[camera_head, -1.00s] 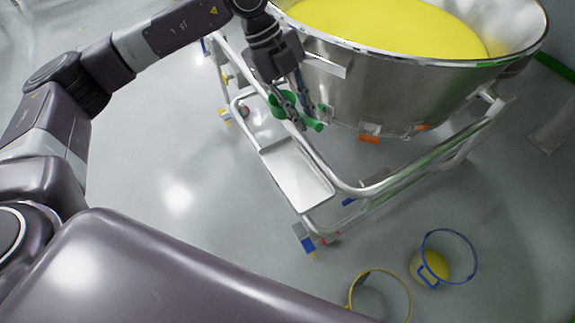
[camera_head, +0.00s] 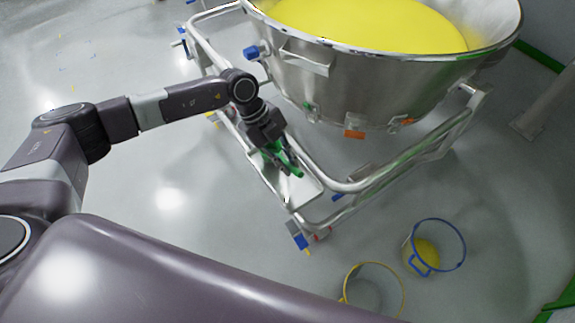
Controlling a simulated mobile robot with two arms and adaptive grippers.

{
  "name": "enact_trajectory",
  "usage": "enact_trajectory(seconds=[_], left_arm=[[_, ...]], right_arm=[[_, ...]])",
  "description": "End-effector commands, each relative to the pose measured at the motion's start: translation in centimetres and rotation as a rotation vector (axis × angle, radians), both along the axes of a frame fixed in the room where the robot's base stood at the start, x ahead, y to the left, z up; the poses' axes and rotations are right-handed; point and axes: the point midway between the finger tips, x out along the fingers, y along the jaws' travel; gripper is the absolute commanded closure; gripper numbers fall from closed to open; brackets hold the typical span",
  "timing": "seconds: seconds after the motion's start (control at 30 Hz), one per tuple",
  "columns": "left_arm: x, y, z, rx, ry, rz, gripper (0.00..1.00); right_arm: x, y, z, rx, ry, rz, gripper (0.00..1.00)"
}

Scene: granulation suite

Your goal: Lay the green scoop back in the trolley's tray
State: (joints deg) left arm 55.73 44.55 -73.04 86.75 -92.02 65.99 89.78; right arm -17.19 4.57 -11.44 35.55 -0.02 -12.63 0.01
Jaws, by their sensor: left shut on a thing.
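The green scoop (camera_head: 291,158) is in my left gripper (camera_head: 289,169), which is shut on it. The gripper and scoop are over the trolley's tray (camera_head: 307,187), a pale flat tray on the near left side of the trolley frame. The gripper hides part of the scoop and of the tray. I cannot tell whether the scoop touches the tray. The trolley (camera_head: 352,187) is a silver tube frame around a large steel bowl. My right gripper is not in view.
The steel bowl (camera_head: 375,85) full of yellow powder (camera_head: 370,25) stands just behind the gripper. A blue-rimmed bucket (camera_head: 464,247) with yellow contents and a yellow-rimmed bucket (camera_head: 401,290) stand on the floor at the lower right.

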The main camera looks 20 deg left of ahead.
Motion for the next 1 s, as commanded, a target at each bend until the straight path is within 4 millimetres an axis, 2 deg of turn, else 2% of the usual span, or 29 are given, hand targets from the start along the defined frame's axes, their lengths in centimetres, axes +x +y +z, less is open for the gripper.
enact_trajectory(seconds=[0.1, 0.47, 0.5, 0.63, 1.0], left_arm=[[0.0, 0.0, -1.6, -0.001, 0.001, 0.002, 1.00], [0.0, 0.0, -2.1, 0.000, 0.000, 0.000, 1.00], [0.0, 0.0, -2.0, 0.000, 0.000, -0.001, 0.84], [0.0, 0.0, -2.0, 0.000, 0.000, 0.000, 0.70], [0.1, 0.2, -1.4, 0.000, -0.001, 0.001, 0.70]], right_arm=[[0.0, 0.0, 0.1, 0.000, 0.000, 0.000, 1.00], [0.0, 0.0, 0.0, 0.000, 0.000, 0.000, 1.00], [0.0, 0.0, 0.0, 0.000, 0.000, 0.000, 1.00], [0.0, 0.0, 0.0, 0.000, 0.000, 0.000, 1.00], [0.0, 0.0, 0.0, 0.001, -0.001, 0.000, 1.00]])
